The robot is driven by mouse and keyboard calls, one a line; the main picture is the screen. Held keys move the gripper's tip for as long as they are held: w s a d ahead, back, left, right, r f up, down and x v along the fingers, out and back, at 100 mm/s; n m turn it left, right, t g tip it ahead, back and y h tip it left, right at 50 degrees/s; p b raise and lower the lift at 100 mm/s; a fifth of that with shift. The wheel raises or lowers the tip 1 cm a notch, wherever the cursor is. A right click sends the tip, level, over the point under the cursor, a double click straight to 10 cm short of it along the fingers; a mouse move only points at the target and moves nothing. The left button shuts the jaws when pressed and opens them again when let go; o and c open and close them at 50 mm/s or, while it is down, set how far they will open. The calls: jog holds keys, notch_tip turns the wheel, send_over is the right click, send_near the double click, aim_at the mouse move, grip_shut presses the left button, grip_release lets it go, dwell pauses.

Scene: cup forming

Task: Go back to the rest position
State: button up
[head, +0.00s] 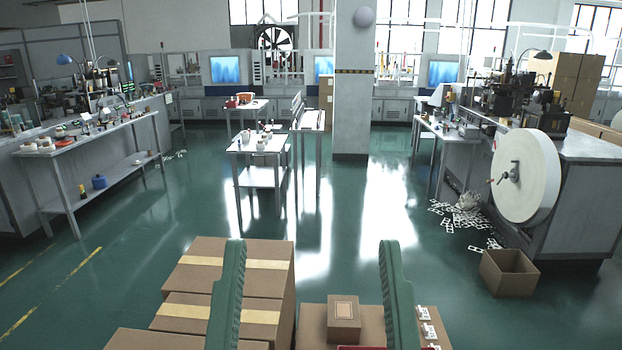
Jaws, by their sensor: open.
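My gripper (312,246) shows at the bottom middle of the head view as two green ribbed fingers. The fingers stand wide apart with nothing held between them, so it is open. The rest of my arm is out of the picture. Beyond and below the fingers lie cardboard boxes, among them a small brown box (344,312) seen between the fingers. I cannot tell how far the fingers are from these boxes.
Taped cardboard boxes (195,272) are stacked at the lower left. Small white items (428,330) lie by the right finger. An open carton (509,274) stands on the floor before a machine with a large white reel (525,177). The green floor ahead (350,215) is clear.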

notch_tip(320, 180, up, 35)
jog(key=p, duration=2.9)
jog(key=shift+w+a+p, duration=0.2)
jog(key=shift+p, duration=0.15)
jog(key=shift+s, duration=0.1)
